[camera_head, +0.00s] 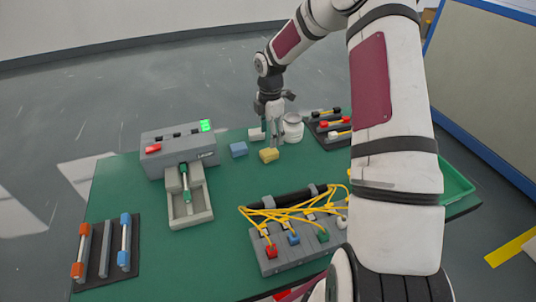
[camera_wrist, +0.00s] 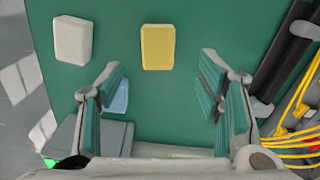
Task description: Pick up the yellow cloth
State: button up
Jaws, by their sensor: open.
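The yellow cloth (camera_head: 268,155) looks like a small folded block lying flat on the green table, right of the blue folded piece (camera_head: 238,149). In the wrist view the yellow cloth (camera_wrist: 158,47) lies just beyond the fingertips, near the middle of the gap. My gripper (camera_head: 271,138) points down over the table's far side, close behind the cloth in the picture. In the wrist view my gripper (camera_wrist: 160,72) is open, with nothing held between its teal pads. The blue piece (camera_wrist: 118,97) shows beside the left finger, partly hidden by it.
A white folded piece (camera_head: 256,134) and a white canister (camera_head: 293,128) stand near my gripper. A grey machine (camera_head: 178,147) is at left. A rack with yellow cables (camera_head: 285,252) is in front. A dark tray (camera_head: 333,142) is at right. Bare green table surrounds the cloth.

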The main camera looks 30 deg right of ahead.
aim_at(269, 151)
notch_tip(269, 151, down, 8)
jog(key=shift+w+f, duration=0.1)
jog(key=shift+f, duration=0.05)
dwell(0.4)
jog(key=shift+c, duration=0.2)
jog(key=c, duration=1)
